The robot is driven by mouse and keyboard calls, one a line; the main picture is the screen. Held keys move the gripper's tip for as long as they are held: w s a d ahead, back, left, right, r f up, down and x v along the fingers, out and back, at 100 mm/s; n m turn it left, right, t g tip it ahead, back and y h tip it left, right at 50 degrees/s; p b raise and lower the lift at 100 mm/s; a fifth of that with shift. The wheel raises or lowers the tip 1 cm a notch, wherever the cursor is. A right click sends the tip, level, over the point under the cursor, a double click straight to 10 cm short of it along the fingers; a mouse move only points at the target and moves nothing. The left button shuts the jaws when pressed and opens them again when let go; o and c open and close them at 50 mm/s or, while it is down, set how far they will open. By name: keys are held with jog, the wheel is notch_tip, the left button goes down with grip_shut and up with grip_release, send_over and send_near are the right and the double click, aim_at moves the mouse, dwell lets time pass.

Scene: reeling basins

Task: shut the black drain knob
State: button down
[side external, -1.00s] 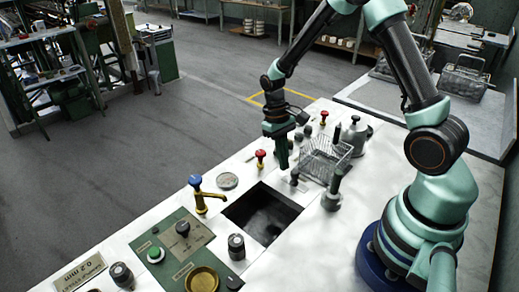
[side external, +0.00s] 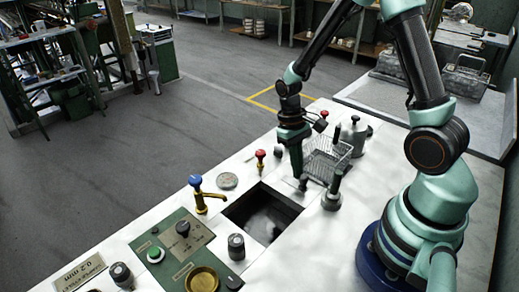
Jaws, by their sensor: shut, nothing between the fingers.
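A small black knob (side external: 303,183) stands on the white bench top at the back right corner of the dark square basin (side external: 234,216). I take it for the drain knob, though its setting is too small to read. My gripper (side external: 297,174) points down right beside and above it, its fingers shut with nothing between them. The fingertips partly cover the knob, and I cannot tell whether they touch it.
A wire basket (side external: 331,150) stands close to the right of my gripper, with a grey-green post handle (side external: 333,190) in front. A red-topped knob (side external: 260,156) and a blue-topped brass tap (side external: 203,196) are left. A green control panel (side external: 170,238) lies at front left.

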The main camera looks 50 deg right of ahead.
jog(key=shift+s, duration=0.1)
dwell(0.3)
jog(key=w, duration=0.4)
jog(key=shift+w+d, duration=0.25)
jog(key=shift+d, duration=0.1)
jog(key=v, duration=1)
jog(key=s+a+r+n+t, duration=0.1)
jog(key=s+a+r+t, duration=0.5)
jog(key=r, duration=0.6)
jog(key=shift+s+a+r+n+t, duration=0.2)
jog(key=shift+s+n+t, duration=0.2)
jog(key=shift+s+t, duration=0.9)
